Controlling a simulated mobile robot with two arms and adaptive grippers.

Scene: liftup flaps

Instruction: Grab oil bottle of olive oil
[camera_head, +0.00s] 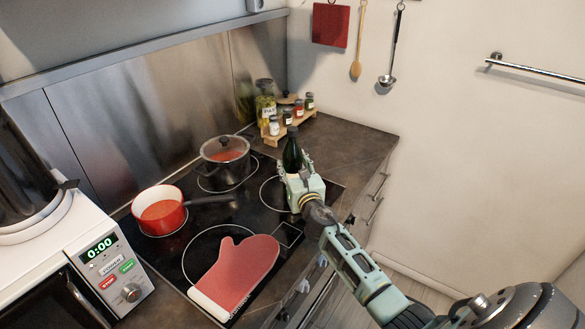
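The olive oil bottle (292,152) is dark green glass and stands upright at the right side of the black cooktop, near the counter. Its neck and upper body show; its lower part is hidden behind my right gripper. My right gripper (295,168) is pale green and comes in from the lower right. Its fingers are at the bottle, one on each side of it. I cannot tell whether they press on the glass. My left gripper is not in view.
A lidded dark pot (226,172) and a red saucepan (160,212) sit on the cooktop (200,258). A red oven mitt (238,272) lies at its front. A wooden spice rack (290,126) with several jars stands behind the bottle. Bare counter (352,146) lies to the right.

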